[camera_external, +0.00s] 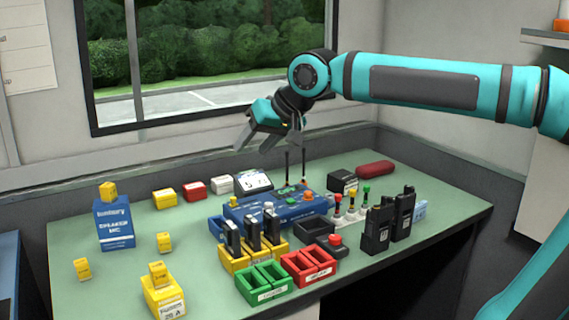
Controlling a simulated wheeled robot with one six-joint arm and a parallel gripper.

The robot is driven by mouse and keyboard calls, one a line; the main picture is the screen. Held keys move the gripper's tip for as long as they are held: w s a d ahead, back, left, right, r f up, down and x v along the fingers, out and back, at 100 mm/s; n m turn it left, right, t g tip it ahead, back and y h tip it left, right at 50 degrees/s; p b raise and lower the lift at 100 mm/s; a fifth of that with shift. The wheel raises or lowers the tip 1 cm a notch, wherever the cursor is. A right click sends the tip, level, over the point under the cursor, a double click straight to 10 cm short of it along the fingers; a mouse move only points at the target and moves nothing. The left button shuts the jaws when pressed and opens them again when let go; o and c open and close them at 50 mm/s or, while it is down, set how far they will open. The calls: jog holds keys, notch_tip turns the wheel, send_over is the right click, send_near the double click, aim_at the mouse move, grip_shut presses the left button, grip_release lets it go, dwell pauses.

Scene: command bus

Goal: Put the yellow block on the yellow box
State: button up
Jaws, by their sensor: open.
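A yellow box (165,300) stands at the front left of the green table, with a small yellow block (158,272) on top of it. Another yellow block (164,242) stands on the table behind that box. A third yellow block (82,268) stands near the left edge. Another yellow block (108,191) sits on a tall blue box (115,226). I cannot tell which block is the task's own. My gripper (268,146) is open and empty, high above the back middle of the table, well apart from the yellow blocks and the yellow box.
Yellow, red and white small boxes (194,190) line the back. A blue console (275,208) with two thin antennas stands under my gripper. Black radios (378,228), a green tray (264,283) and a red tray (309,267) crowd the middle and right. The left-centre table is fairly clear.

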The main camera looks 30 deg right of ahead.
jog(key=s+d+r+t+h, duration=0.1)
jog(key=s+d+t, duration=0.4)
jog(key=d, duration=0.6)
jog(key=s+d+r+t+h, duration=0.2)
jog(key=s+d+t, duration=0.3)
jog(key=d, duration=0.7)
jog(key=shift+s+r+h, duration=0.3)
jog(key=shift+s+h, duration=0.1)
jog(key=shift+s, duration=0.35)
